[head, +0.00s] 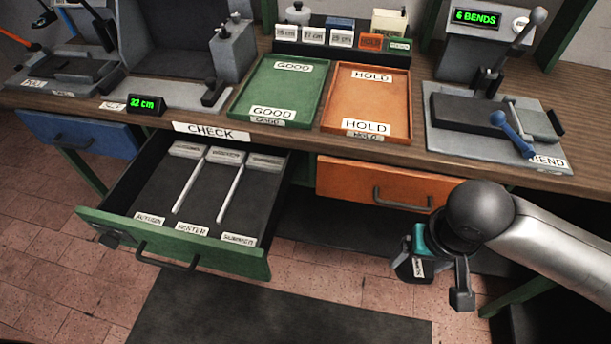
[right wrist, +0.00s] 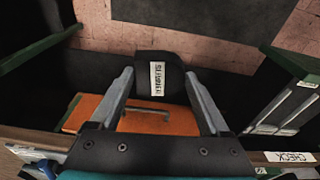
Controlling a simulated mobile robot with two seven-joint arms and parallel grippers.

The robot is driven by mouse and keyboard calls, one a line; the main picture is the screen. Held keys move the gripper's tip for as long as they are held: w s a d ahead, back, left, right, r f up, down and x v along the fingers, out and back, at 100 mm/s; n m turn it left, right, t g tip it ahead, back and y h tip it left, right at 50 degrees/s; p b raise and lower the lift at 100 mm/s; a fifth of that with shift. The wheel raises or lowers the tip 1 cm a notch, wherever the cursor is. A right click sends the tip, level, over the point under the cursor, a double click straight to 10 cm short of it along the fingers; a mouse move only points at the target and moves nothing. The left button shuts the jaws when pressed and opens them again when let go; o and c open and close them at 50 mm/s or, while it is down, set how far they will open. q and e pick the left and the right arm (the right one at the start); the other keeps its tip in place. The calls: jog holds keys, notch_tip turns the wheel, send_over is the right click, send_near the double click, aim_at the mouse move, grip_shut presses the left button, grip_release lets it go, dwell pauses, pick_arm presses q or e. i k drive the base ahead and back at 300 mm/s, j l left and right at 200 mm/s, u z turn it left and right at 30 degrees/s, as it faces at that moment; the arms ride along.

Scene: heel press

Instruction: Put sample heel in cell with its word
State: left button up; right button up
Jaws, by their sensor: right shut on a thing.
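My right gripper (head: 436,278) is in front of the bench, right of the open drawer. It is shut on a black sample heel (right wrist: 146,66) with a white label. The label stands sideways in the right wrist view and seems to read SUMMER, though the print is blurred. The green-fronted drawer (head: 180,243) is pulled out below the CHECK sign. Two white dividers split it into three cells, labelled AUTUMN (head: 150,218), WINTER (head: 191,229) and SUMMER (head: 239,239) from left to right. The cell floors that show look bare. My left gripper is out of view.
A green GOOD tray (head: 238,101) and an orange HOLD tray (head: 402,104) lie on the bench. The closed orange drawer (head: 345,184) is under HOLD. A BEND press (head: 480,122) stands at right, and a 22 cm display (head: 146,104) at left.

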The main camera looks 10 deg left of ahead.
aim_at(254, 197)
jog(key=i+l+u, duration=0.1)
jog(key=u, duration=0.4)
jog(key=l+u, duration=0.3)
jog(key=u, duration=0.2)
jog(key=l+u, duration=0.2)
jog(key=u, duration=0.25)
jog(key=i+l+u, duration=0.55)
jog(key=u, duration=0.2)
jog(key=l, duration=0.1)
